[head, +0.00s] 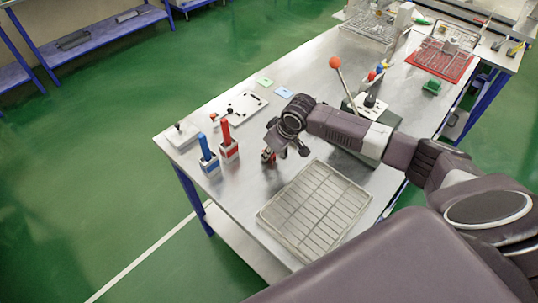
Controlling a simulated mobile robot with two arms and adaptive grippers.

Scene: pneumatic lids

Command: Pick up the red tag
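A small red and dark thing (267,157) is on the metal table at my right gripper; it may be the red tag, but it is too small to tell. My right gripper (285,152) comes in from the right and points down, low over the table. Its fingers look spread, with the red thing close to the left finger. I cannot tell whether they touch. My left gripper is not in view.
A red-handled holder (229,151) and a blue-handled holder (209,164) stand left of the gripper. A wire-grid tray (315,205) lies in front. A lever with an orange ball (335,62) stands behind my arm. A white plate (240,108) lies at the back left.

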